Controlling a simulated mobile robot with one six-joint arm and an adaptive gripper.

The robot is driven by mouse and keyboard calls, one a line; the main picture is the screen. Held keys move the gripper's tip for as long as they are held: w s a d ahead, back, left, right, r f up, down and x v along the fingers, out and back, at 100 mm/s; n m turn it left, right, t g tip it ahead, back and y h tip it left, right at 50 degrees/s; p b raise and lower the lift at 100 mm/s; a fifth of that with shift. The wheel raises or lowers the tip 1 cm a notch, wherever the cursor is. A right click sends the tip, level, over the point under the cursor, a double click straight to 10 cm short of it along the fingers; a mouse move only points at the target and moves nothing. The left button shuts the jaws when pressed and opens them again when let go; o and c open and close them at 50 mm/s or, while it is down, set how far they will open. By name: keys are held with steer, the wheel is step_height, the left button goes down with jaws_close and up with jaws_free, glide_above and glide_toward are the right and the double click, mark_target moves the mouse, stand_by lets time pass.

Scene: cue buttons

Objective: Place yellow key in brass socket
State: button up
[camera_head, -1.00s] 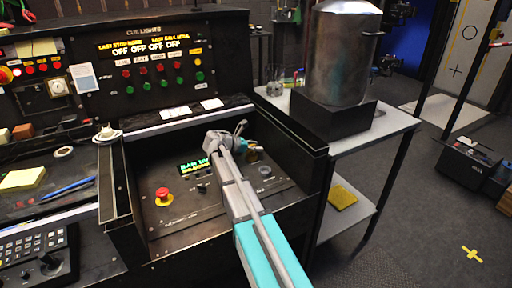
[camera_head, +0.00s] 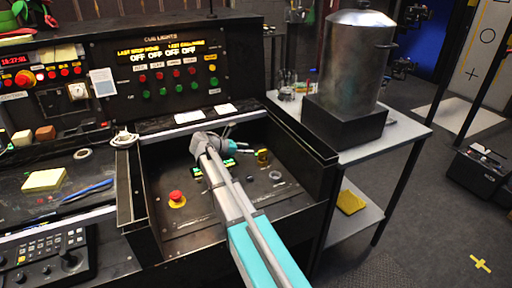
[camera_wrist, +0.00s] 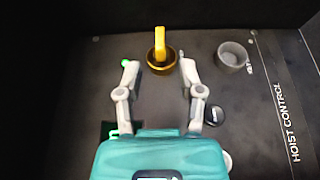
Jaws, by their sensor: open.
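The yellow key (camera_wrist: 160,42) stands in the round brass socket (camera_wrist: 161,64) in the wrist view. Its flat upper part sticks up out of the cup; its lower end is hidden inside. In the head view the brass socket (camera_head: 262,158) shows small on the black console, with the key hard to make out. My gripper (camera_wrist: 159,68) is open, with one finger on each side of the socket and a clear gap to both. It holds nothing. In the head view my gripper (camera_head: 246,144) points right, toward the brass socket, and is partly hidden by my arm.
A grey empty socket (camera_wrist: 233,56) sits right of the brass one, and a black knob (camera_wrist: 214,115) nearer. A red stop button (camera_head: 176,197) is at the console's left. Raised console walls (camera_head: 318,170) enclose the area. A metal drum (camera_head: 350,60) stands on the side table.

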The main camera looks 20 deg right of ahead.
steer(key=shift+v, duration=1.15)
steer(key=shift+p, duration=0.35)
stand_by(0.4)
